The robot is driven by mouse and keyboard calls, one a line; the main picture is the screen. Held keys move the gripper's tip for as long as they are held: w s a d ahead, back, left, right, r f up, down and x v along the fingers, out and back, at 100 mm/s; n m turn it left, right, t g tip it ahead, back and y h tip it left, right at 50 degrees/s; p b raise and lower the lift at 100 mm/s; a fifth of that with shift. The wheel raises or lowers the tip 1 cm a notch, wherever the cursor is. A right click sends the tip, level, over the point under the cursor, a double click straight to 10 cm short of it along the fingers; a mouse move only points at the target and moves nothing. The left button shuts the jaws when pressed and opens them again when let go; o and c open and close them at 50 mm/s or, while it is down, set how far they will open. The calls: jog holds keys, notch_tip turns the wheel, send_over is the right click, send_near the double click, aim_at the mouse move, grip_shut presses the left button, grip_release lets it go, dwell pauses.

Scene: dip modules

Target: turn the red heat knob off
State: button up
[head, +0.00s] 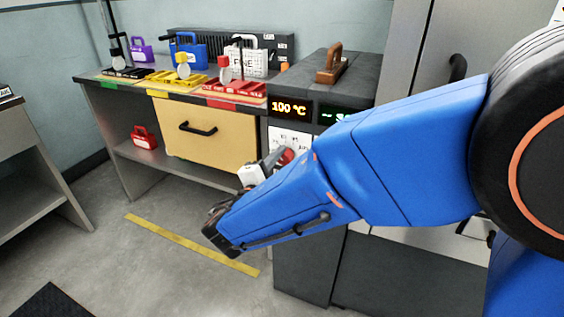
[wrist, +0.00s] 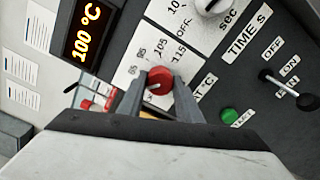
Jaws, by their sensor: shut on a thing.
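The red heat knob (wrist: 159,80) is on a white dial plate (wrist: 130,70) marked with numbers and OFF, on the grey machine's front panel. In the wrist view my gripper (wrist: 158,88) has one grey finger on each side of the knob and is shut on it. The knob's pointer direction is too small to tell surely. In the head view the red knob (head: 286,156) shows partly behind my blue arm, and the fingers are mostly hidden. The orange display (head: 289,107) above reads 100 °C.
A second, pale knob (wrist: 211,5) marked sec, a toggle switch (wrist: 280,82) and a green button (wrist: 230,115) are close by on the panel. A bench with a yellow drawer (head: 205,135) stands to the left. Open floor lies in front.

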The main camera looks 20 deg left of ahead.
jog(key=n, duration=0.5)
jog(key=shift+n, duration=0.3)
jog(key=n, duration=0.4)
jog(key=shift+f+n, duration=0.1)
jog(key=shift+n, duration=0.3)
jog(key=o, duration=1)
jog(key=shift+o, duration=0.2)
jog(key=s+a, duration=0.1)
jog(key=s, duration=1.6)
jog(key=shift+s+a, duration=0.2)
jog(key=shift+a, duration=0.05)
